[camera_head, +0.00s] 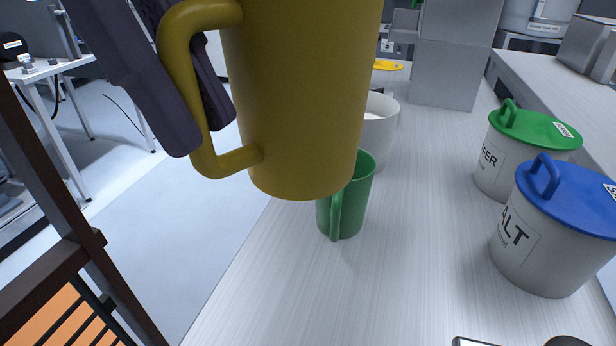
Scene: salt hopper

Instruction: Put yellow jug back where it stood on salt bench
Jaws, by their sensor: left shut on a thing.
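The yellow jug (300,95) is large and close in the upper middle of the head view, its top cut off by the frame. Its handle (178,90) points left. My left gripper (200,125) comes in from the upper left, shut on the jug at its handle, with dark fingers on either side of the handle bar. The jug is held in the air in front of the salt bench (290,285), a pale grey top. The jug hides part of the bench behind it. My right gripper is not in view.
A green cup (342,205) and a white container (378,130) stand behind the jug. A salt tub with blue lid (545,255) and a tub with green lid (500,165) stand at right. A grey box (445,75) is farther back. Bare bench lies at front centre.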

